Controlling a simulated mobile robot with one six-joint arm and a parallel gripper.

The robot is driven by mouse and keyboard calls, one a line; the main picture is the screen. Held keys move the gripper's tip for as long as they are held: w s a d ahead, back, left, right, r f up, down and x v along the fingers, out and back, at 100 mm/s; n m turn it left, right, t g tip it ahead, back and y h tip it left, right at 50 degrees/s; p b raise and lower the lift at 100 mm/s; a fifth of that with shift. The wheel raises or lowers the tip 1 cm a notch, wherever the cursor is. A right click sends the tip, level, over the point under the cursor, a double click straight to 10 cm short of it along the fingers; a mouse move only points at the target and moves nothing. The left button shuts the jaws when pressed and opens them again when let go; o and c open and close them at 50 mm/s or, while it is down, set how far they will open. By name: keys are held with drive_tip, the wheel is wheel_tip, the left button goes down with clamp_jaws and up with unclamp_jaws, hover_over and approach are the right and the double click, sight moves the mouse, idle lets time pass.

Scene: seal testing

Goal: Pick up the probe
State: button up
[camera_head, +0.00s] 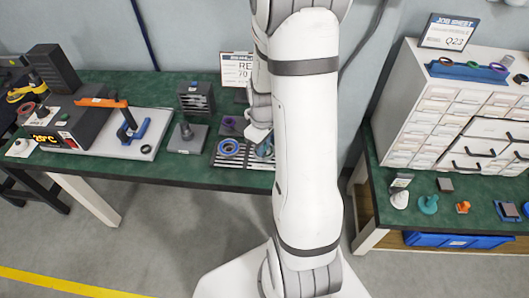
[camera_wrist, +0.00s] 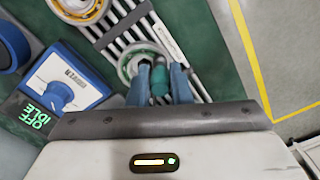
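My gripper (camera_wrist: 160,78) points down over a slatted rack, with its two blue fingers on either side of a small teal upright piece (camera_wrist: 160,82). This piece may be the probe; no label confirms it. It stands at a pale green-and-white ring (camera_wrist: 144,62). I cannot tell whether the fingers touch the piece or only flank it. In the head view my gripper (camera_head: 262,145) is at the right part of the slatted rack (camera_head: 222,160), mostly hidden behind my arm. The piece is not clear there.
A blue-topped device (camera_wrist: 62,85) with an "OFF IDLE" display is at the left of the wrist view. A grey stand (camera_head: 187,138) is left of the rack. A drawer cabinet (camera_head: 440,120) stands on the right bench.

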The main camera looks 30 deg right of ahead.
clamp_jaws()
wheel_tip(320, 180, up, 10)
drive_tip(key=shift+r+b, duration=0.1)
drive_tip(key=shift+b, duration=0.25)
